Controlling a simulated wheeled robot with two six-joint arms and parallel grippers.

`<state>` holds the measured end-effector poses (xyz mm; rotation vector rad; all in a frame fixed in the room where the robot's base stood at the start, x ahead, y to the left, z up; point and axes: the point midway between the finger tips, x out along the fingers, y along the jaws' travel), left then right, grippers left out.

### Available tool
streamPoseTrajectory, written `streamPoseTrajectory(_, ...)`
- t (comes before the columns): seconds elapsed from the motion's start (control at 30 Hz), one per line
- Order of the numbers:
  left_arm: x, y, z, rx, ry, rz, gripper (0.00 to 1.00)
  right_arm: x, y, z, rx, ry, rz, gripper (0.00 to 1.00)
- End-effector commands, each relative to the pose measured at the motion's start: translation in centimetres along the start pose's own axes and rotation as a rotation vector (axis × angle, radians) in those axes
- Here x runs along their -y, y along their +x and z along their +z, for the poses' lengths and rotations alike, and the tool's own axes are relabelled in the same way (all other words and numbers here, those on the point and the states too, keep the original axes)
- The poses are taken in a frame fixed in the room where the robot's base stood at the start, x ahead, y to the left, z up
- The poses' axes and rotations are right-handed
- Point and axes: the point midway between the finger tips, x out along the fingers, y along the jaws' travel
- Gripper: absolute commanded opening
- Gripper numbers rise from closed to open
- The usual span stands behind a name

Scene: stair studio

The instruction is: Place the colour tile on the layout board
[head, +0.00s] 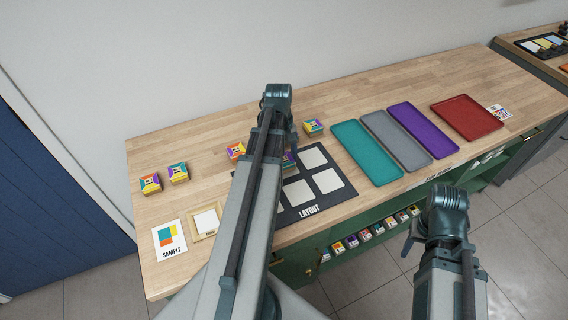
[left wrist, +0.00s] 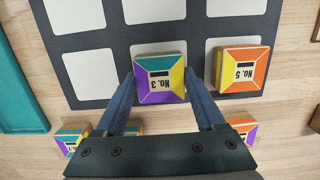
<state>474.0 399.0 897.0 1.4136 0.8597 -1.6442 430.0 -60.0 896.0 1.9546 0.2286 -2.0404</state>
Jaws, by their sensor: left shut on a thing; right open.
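My left gripper (left wrist: 160,88) is shut on a box-like colour tile marked No. 3 (left wrist: 160,78), with purple, yellow, orange and teal faces. The tile is over the lower middle cell of the dark layout board (left wrist: 198,62); I cannot tell whether it touches. Tile No. 5 (left wrist: 243,68) sits on the board beside the held one. My right gripper (head: 409,240) is open, mostly hidden by its arm, in front of the bench.
Several more tiles (head: 178,172) stand on the wooden bench. A sample card (head: 168,240) and a small framed tray (head: 194,231) lie at the left. Teal (head: 365,152), grey, purple and red (head: 466,117) trays lie right of the board.

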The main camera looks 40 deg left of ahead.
Motion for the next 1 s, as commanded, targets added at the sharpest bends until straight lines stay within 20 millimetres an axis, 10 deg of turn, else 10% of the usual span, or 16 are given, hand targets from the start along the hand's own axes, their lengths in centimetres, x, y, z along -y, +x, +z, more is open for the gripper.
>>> streamPoseTrajectory(0.47, -0.02, 1.2, -0.17, 0.0, 0.0, 0.0, 0.06, 0.12, 1.2, -0.07, 0.0, 0.0, 0.0, 0.5)
streamPoseTrajectory(0.5, -0.02, 1.06, -0.15, 0.0, 0.0, 0.0, 0.77, 0.1, 1.06, -0.06, 0.0, 0.0, 0.0, 0.5)
streamPoseTrajectory(0.6, -0.02, 1.02, -0.14, 0.0, 0.0, 0.0, 0.95, 0.1, 1.03, -0.06, 0.0, 0.0, 0.0, 0.5)
streamPoseTrajectory(1.0, -0.02, 0.7, -0.1, 0.0, 0.0, 0.0, 1.0, 0.07, 0.7, -0.04, 0.0, 0.0, 0.0, 0.5)
